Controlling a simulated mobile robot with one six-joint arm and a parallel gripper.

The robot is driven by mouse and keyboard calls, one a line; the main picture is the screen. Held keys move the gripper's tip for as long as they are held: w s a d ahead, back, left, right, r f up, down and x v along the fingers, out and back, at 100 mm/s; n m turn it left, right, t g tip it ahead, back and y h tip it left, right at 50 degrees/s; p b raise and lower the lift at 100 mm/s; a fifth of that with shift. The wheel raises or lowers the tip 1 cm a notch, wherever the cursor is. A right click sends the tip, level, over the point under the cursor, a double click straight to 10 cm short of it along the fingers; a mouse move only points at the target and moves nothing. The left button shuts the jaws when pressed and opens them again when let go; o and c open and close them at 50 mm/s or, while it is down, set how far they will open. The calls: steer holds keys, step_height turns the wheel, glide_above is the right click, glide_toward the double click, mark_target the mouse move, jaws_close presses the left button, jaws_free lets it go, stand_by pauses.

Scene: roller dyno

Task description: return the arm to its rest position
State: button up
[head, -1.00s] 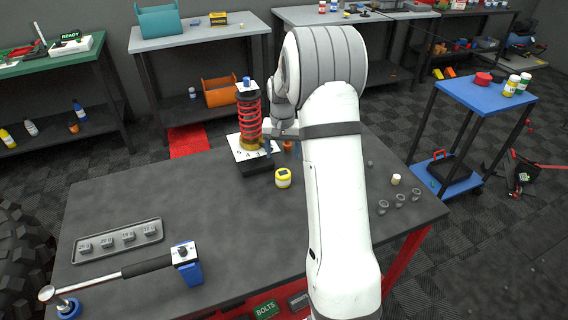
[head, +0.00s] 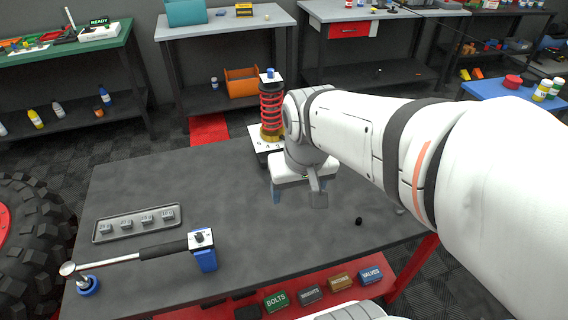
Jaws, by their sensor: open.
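My white arm reaches in from the right in the head view, and my gripper (head: 297,199) points down above the grey workbench (head: 130,187). Its two fingers are apart with nothing visible between them. A red coil spring (head: 271,106) stands upright on a stand with a white plate, just behind and left of the gripper. My wrist hides part of that stand. The arm also covers the right part of the bench.
On the bench are a grey tray (head: 103,239) of small weights, a long-handled tool (head: 120,257) in a blue-and-white holder (head: 205,258), and a small black piece (head: 358,221). Labelled bins (head: 276,300) sit below the front edge. The bench's left-middle is clear.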

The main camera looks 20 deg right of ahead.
steer(key=shift+s+f, duration=0.2)
steer(key=shift+s, duration=0.55)
steer(key=shift+s+f, duration=0.15)
steer(key=shift+s, duration=0.55)
